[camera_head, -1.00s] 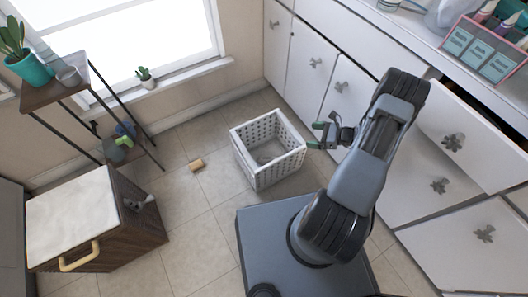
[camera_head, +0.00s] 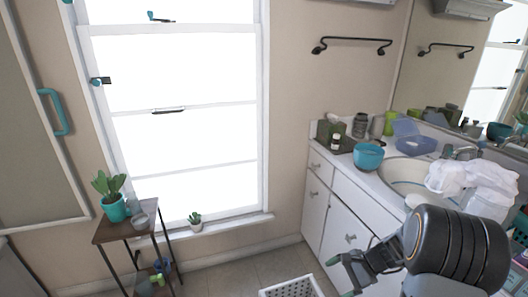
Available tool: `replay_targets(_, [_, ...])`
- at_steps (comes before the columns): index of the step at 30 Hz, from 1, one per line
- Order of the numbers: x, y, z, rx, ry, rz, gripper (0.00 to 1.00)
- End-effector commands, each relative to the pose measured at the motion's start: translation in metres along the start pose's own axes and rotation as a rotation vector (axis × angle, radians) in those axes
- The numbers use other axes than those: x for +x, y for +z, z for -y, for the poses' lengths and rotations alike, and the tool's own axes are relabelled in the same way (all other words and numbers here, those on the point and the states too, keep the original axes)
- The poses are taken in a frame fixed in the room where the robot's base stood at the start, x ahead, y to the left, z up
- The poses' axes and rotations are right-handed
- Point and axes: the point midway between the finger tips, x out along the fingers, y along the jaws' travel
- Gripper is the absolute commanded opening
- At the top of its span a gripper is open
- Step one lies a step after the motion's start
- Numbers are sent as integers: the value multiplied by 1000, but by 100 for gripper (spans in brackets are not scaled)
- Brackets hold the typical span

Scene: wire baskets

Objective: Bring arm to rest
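My gripper (camera_head: 342,272) is low in the right half of the head view, in front of the white vanity doors. Its green-tipped fingers show from the side, and I cannot tell how far apart they are. I see nothing held in it. My dark arm links rise to its right at the picture's lower right corner. A white wire basket (camera_head: 290,288) stands on the floor left of and below the gripper, cut off by the lower edge. The basket's inside is mostly hidden.
A vanity counter (camera_head: 340,165) with a blue bowl (camera_head: 368,157), a sink (camera_head: 408,172) and white cloths (camera_head: 478,180) runs along the right, close to my arm. A dark shelf stand (camera_head: 125,226) with a potted plant (camera_head: 113,196) stands left. Tiled floor (camera_head: 235,277) between is clear.

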Motion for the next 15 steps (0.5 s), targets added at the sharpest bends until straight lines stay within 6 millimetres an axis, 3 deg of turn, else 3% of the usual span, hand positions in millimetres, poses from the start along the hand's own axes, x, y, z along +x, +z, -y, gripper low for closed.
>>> replay_targets(1, [-36, 50, 15, -118, 58, -52, 91])
replay_targets(6, [-99, 153, 26, -483, 239, -223, 91])
replay_targets(9, [-134, 202, 28, -685, 326, -325, 91])
replay_targets(15, [-187, 271, 25, -1007, 448, -500, 91])
